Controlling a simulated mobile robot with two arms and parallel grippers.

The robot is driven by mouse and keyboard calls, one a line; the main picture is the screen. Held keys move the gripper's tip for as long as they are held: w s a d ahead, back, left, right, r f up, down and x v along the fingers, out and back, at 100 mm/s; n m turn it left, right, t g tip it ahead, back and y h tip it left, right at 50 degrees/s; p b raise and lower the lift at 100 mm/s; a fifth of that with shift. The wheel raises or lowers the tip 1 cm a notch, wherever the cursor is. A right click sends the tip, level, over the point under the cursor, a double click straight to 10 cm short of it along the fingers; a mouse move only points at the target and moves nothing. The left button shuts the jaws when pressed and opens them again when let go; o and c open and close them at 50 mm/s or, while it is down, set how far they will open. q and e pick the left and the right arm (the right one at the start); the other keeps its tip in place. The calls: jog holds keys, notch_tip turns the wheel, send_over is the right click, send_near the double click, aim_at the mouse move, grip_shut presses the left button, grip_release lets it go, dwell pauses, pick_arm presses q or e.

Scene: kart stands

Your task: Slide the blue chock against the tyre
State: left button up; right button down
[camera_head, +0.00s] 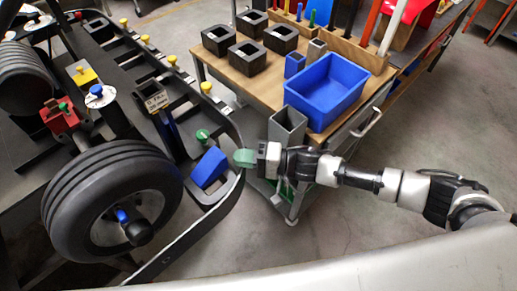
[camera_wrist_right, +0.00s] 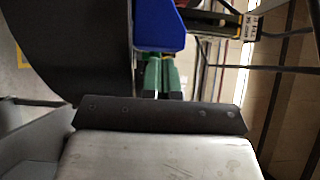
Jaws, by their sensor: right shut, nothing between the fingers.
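The blue chock (camera_head: 210,168) is a wedge on the kart stand, just right of the black tyre (camera_head: 62,205) in the head view. A narrow gap seems to show between them there. In the right wrist view the chock (camera_wrist_right: 160,26) appears right beside the dark tyre (camera_wrist_right: 75,45); I cannot tell whether they touch. My right gripper (camera_head: 242,158) has green fingers, shut and empty, on the chock's right side, away from the tyre. In the right wrist view the fingertips (camera_wrist_right: 161,62) overlap the chock's near edge; contact is unclear. My left gripper is not in view.
A dark curved rail (camera_head: 228,187) of the stand runs by the chock. A green knob (camera_head: 202,135) stands behind the chock. A wooden-topped cart (camera_head: 262,88) with a blue bin (camera_head: 326,95) and a grey square tube (camera_head: 287,128) stands close behind my right gripper.

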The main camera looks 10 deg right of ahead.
aim_at(225, 165)
jog(key=shift+s+a, duration=0.25)
jog(key=shift+a, duration=0.2)
jog(key=shift+s+a+r+p, duration=0.2)
jog(key=shift+s+a+p, duration=0.25)
jog(key=shift+a+p, duration=0.35)
jog(key=shift+s+a+f, duration=0.1)
jog(key=shift+s+a, duration=0.1)
jog(key=shift+a, duration=0.1)
jog(key=shift+f, duration=0.15)
